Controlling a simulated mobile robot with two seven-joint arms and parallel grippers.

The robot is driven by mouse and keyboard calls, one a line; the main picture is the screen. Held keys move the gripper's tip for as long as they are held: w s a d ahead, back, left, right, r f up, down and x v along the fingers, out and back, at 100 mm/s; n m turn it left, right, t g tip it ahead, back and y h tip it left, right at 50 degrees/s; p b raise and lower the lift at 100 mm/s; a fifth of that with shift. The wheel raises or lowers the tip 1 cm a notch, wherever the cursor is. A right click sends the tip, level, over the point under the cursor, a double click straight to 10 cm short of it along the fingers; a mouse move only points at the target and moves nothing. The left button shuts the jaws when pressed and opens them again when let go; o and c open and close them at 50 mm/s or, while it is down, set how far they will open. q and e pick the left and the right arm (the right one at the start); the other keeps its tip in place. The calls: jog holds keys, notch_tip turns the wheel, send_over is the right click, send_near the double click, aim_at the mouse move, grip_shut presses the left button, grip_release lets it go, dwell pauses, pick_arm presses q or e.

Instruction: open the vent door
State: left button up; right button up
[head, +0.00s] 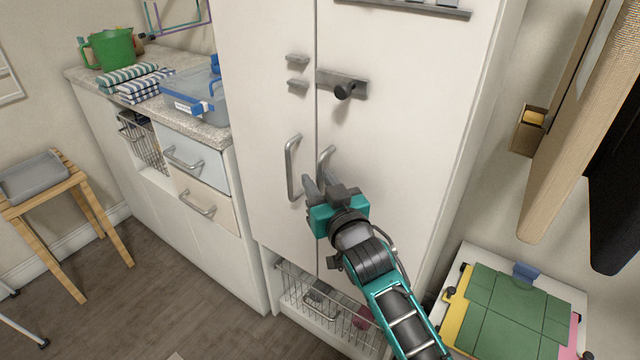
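A tall white cabinet (400,140) has two doors that look shut, with a thin vertical seam between them. I cannot tell which part is the vent door. The left door has a grey bar handle (292,168). The right door has a similar handle (325,160), its lower part hidden behind my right gripper (321,182). The gripper's grey fingers stand apart at this handle; whether they touch it is unclear. My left gripper is not in view.
A counter (190,122) with drawers, a clear bin (195,88), folded towels and a green jug (110,48) stands left. A wire basket (325,300) is below the doors. A green-topped board (510,305) lies lower right. Open floor lies left of the cabinet.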

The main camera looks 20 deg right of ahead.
jog(key=shift+c, duration=0.5)
grip_shut()
